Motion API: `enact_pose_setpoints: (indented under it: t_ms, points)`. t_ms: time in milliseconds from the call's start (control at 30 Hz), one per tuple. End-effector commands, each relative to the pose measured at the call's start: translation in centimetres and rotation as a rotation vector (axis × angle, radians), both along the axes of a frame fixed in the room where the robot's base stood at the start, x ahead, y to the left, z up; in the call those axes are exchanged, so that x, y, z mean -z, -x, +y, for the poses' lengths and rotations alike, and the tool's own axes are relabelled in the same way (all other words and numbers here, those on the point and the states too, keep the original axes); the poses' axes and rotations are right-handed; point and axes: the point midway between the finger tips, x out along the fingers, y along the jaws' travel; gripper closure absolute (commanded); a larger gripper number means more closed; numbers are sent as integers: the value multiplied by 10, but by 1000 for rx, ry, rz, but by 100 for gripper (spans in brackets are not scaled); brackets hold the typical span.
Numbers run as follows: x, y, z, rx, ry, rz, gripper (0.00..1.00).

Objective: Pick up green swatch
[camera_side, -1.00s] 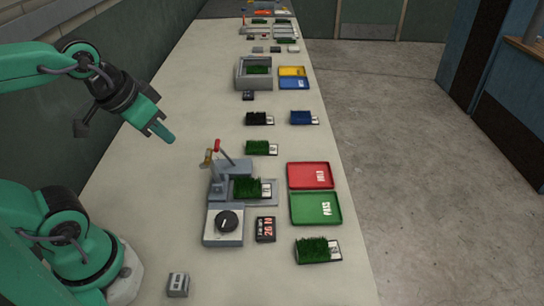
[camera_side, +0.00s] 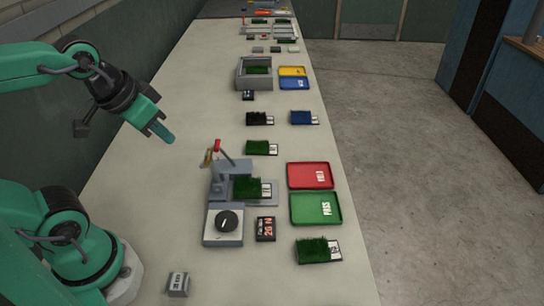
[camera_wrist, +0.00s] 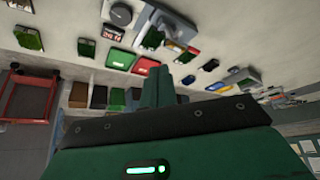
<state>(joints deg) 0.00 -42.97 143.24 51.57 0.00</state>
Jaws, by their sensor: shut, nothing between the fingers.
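Several green grass swatches on dark plates with white labels show in the side view; I cannot tell which one is meant. One green swatch (camera_side: 258,147) lies on the bench behind the grey test device. Another green swatch (camera_side: 246,187) sits in the device (camera_side: 229,167), and a third green swatch (camera_side: 313,250) lies at the front right below the green tray. My gripper (camera_side: 166,134) is shut and empty, raised above the bench left of the device, apart from every swatch. Its fingers (camera_wrist: 160,84) are together in the wrist view.
A red tray (camera_side: 296,182) and a green PASS tray (camera_side: 301,217) stand right of the device. A black swatch (camera_side: 256,118) and a blue swatch (camera_side: 301,117) lie farther back, before a grey box (camera_side: 241,77). The bench's left side is mostly clear.

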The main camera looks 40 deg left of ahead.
Motion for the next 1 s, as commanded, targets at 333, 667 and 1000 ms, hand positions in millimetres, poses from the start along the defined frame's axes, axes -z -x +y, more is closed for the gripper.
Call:
enact_pose_setpoints:
  t_ms: [333,667,1000]
  points:
    - [0,0,0,0,0,0,49]
    - [0,0,0,0,0,0,39]
    - [2,-15,-2,58,-25,44,39]
